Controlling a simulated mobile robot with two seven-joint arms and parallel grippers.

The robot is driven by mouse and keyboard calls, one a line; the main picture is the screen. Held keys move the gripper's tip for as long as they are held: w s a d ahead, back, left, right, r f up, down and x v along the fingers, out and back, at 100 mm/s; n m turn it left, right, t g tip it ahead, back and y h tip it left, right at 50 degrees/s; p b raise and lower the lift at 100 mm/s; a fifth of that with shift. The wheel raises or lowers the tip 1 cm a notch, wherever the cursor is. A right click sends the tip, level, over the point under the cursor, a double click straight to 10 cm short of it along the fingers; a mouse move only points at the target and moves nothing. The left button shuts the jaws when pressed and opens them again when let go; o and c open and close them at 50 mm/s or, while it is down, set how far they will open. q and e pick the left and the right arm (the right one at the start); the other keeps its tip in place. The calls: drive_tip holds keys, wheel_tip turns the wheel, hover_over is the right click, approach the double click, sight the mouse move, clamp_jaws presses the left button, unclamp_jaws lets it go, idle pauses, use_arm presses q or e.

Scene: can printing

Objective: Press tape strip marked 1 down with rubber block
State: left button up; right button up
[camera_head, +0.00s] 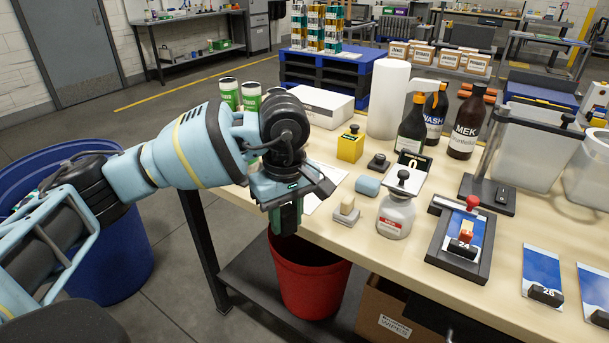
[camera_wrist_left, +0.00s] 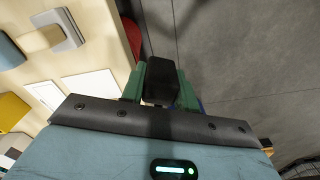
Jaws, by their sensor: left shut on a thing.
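My left gripper (camera_head: 286,218) hangs just off the table's left front edge, above the red bin, its green fingers pointing down. In the left wrist view the fingers (camera_wrist_left: 161,88) are shut on a dark block (camera_wrist_left: 162,76), apart from the table. I cannot tell for sure whether it is the rubber block. White sheets (camera_wrist_left: 90,87) lie flat on the table beside the gripper; one shows partly behind it in the head view (camera_head: 317,197). I cannot make out a tape strip marked 1. My right gripper is not in view.
The red bin (camera_head: 308,283) stands below the table edge. A beige-and-grey block (camera_head: 346,211), a blue-grey cylinder (camera_head: 367,186), a yellow block (camera_head: 350,146) and a spray-like bottle (camera_head: 396,216) stand nearby. A dark frame (camera_head: 440,243) and blue panels (camera_head: 541,268) lie to the right.

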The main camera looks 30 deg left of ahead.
use_arm(q)
drive_tip(key=s+d+f+m, duration=0.3)
drive_tip(key=s+d+m, duration=0.1)
drive_tip(key=m, duration=0.8)
drive_tip(key=shift+s+d+f, duration=0.15)
drive_tip(key=shift+s+d, duration=0.05)
drive_tip(key=shift+s, duration=0.4)
